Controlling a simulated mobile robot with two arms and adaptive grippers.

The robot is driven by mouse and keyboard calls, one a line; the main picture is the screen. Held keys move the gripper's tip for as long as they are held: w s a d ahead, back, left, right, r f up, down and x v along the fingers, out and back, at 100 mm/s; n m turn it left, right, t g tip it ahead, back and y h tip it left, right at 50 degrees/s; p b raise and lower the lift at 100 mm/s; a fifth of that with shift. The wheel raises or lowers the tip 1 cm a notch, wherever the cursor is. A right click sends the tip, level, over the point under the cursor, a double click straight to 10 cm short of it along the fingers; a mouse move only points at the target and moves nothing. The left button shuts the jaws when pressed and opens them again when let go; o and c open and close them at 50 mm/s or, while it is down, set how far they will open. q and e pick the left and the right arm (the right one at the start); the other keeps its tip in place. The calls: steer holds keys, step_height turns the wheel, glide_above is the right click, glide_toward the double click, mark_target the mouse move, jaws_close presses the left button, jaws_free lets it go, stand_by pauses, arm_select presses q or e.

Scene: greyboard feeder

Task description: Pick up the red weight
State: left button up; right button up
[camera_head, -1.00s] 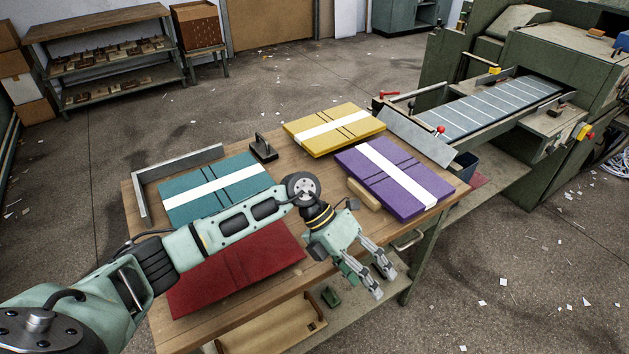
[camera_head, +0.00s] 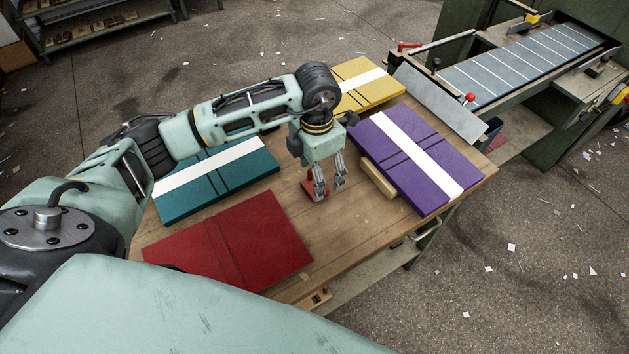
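The red weight (camera_head: 308,188) stands on the wooden table, between the red board stack and the purple one. Only a small part of it shows, because my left gripper (camera_head: 329,190) covers the rest. My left gripper points down, with its two fingers apart, right at the weight. It looks open. I cannot tell whether a finger touches the weight or whether its handle is between the fingers. My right gripper is not in view.
Around the weight lie the red stack (camera_head: 235,240), teal stack (camera_head: 215,185), yellow stack (camera_head: 375,90) and purple stack (camera_head: 410,160). A wooden block (camera_head: 378,180) lies beside the purple stack. The feeder belt (camera_head: 520,65) is at the upper right. Bare tabletop (camera_head: 325,240) shows in front.

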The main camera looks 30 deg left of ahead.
mark_target(307, 185)
arm_select(q)
steer(key=f, duration=0.2)
steer(key=f+p, duration=0.1)
steer(key=f, duration=0.1)
steer(key=shift+a, duration=0.25)
steer(key=shift+f, duration=0.2)
steer(key=shift+w, duration=0.1)
steer(key=c, duration=1)
jaws_close()
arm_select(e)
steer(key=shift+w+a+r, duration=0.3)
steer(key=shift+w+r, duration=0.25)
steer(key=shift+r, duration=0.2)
